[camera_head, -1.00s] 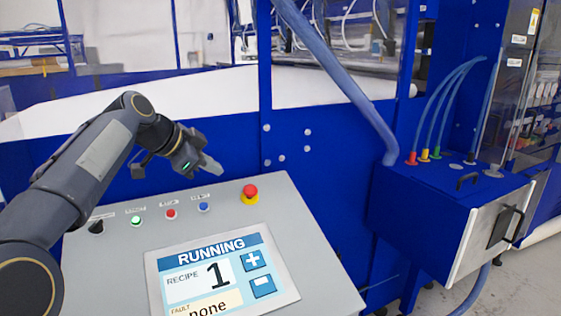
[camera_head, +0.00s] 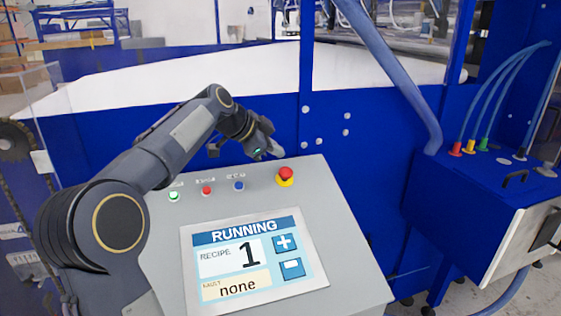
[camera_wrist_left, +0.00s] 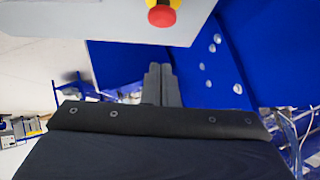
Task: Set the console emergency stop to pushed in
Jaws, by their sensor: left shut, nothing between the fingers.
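The emergency stop is a red mushroom button on a yellow base (camera_head: 286,175), at the far right of the console's button row. It also shows at the top of the left wrist view (camera_wrist_left: 161,15). The grey console (camera_head: 330,235) has a screen (camera_head: 247,258) reading RUNNING, recipe 1, fault none. My left gripper (camera_head: 273,151) is just behind and to the left of the stop, apart from it. Its two fingers (camera_wrist_left: 161,85) are shut together with nothing between them, pointing toward the console edge. Whether the stop is in or out cannot be told. My right gripper is not in view.
Green (camera_head: 173,196), red (camera_head: 207,190) and blue (camera_head: 239,186) buttons sit left of the stop. A blue machine wall (camera_head: 375,160) stands behind the console. A blue box with hoses (camera_head: 470,205) is at the right.

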